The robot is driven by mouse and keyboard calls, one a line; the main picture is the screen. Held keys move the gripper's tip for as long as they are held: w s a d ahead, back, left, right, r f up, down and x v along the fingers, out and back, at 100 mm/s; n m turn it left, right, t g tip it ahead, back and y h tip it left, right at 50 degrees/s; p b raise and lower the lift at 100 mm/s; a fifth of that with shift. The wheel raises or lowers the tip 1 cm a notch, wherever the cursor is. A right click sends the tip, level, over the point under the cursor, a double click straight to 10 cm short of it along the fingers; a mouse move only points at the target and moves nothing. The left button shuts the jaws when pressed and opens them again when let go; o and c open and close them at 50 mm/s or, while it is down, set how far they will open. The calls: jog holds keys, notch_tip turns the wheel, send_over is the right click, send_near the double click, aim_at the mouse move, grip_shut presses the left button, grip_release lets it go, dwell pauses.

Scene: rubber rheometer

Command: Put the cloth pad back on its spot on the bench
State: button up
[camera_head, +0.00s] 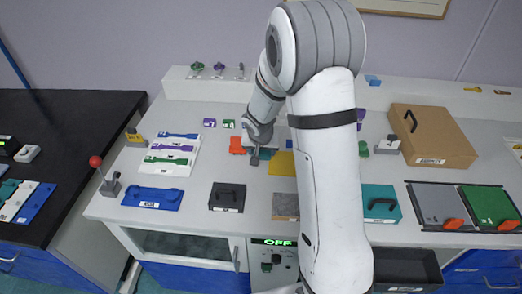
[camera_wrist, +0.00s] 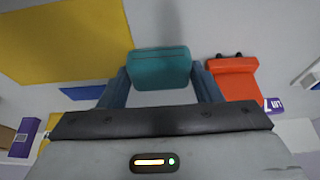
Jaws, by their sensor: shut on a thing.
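A teal pad with rounded edges, which I take as the cloth pad (camera_wrist: 160,68), sits between the two blue-grey fingertips in the wrist view. My gripper (camera_wrist: 160,84) is shut on it. In the head view my gripper (camera_head: 256,155) is low over the middle of the bench (camera_head: 190,215), and the pad cannot be made out clearly there. Whether the pad touches the bench top cannot be told. No marked spot for it can be made out.
An orange block (camera_wrist: 232,80) lies close right of my gripper in the wrist view, and a yellow sheet (camera_wrist: 65,40) at upper left. In the head view a black block (camera_head: 227,197) and a teal case (camera_head: 380,203) stand nearer the front. My arm hides part of the bench.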

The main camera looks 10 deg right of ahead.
jog(key=shift+f+b, duration=0.3)
jog(key=shift+b, duration=0.2)
jog(key=shift+f, duration=0.1)
jog(key=o, duration=0.6)
